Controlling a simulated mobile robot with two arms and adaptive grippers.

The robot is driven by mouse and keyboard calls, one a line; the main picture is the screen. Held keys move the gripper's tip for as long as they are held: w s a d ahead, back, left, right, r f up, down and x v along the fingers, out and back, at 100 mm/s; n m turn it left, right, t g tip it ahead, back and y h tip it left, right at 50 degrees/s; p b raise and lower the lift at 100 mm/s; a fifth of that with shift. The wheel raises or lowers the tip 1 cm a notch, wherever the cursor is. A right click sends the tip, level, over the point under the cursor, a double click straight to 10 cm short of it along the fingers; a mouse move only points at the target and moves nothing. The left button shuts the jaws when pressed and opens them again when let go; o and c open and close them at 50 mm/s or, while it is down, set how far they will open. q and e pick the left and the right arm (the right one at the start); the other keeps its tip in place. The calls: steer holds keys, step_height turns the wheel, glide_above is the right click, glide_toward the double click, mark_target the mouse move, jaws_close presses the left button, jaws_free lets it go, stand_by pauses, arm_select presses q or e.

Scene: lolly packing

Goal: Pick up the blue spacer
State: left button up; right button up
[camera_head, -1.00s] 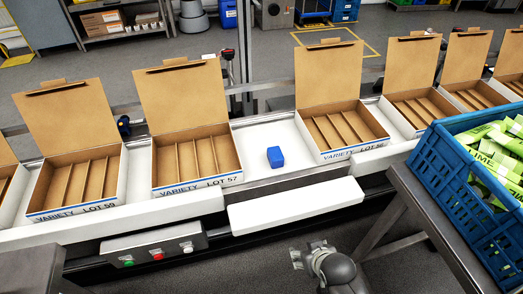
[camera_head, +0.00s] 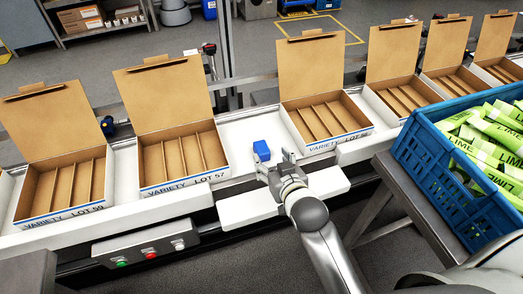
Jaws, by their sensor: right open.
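The blue spacer (camera_head: 261,150) is a small blue block on the white conveyor surface, in the gap between two open cardboard boxes. My right gripper (camera_head: 274,165) is just in front of it, at the near edge of the conveyor, with its fingers open toward the spacer. The fingertips are close to the spacer's near side; whether they touch it I cannot tell. My left gripper is not in view.
Open boxes with empty compartments stand on either side, the LOT 57 box (camera_head: 183,160) at left and another box (camera_head: 326,117) at right. A blue crate (camera_head: 436,165) of lime packets stands at right. A white ledge (camera_head: 248,207) juts out below the gripper.

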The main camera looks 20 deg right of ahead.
mark_target(261, 146)
steer(key=shift+f+p+x, duration=0.1)
steer(key=shift+p+x, duration=0.15)
steer(key=shift+x, duration=2.3)
steer(key=shift+f+p+x, duration=0.15)
steer(key=shift+p+x, duration=0.1)
steer(key=shift+x, duration=2.3)
steer(key=shift+s+a, duration=0.1)
steer(key=c, duration=1.1)
steer(key=shift+r, duration=0.1)
